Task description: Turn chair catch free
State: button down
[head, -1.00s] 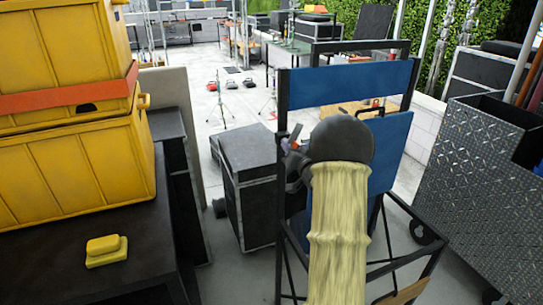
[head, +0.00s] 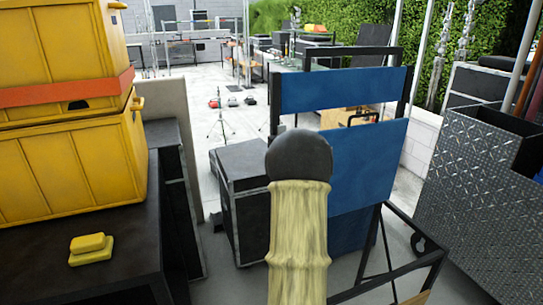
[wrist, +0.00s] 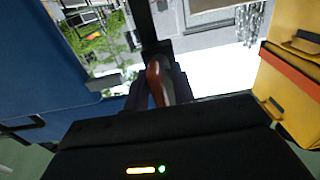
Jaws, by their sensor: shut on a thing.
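The chair has blue fabric panels (head: 345,90) on a black frame and stands right of centre in the head view; its blue panel (wrist: 45,60) fills the left of the wrist view. My gripper (wrist: 158,88) is shut on a small reddish-brown catch (wrist: 154,78) beside a dark upright bar of the frame. In the head view my own arm hides the gripper, the catch and the chair's lower left side. I cannot tell how far the catch is turned.
Yellow crates (head: 70,165) and a yellow block (head: 90,248) stand on a black table at left. A black case (head: 240,200) is behind my arm. A diamond-plate metal box (head: 475,195) bounds the right. Open floor lies beyond.

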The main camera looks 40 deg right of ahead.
jog(key=shift+f, duration=0.25)
jog(key=c, duration=1.5)
grip_release()
jog(key=shift+r, duration=0.1)
jog(key=b+v, duration=0.3)
jog(key=v, duration=1.4)
jog(key=shift+s+a, duration=0.1)
jog(key=shift+s, duration=0.1)
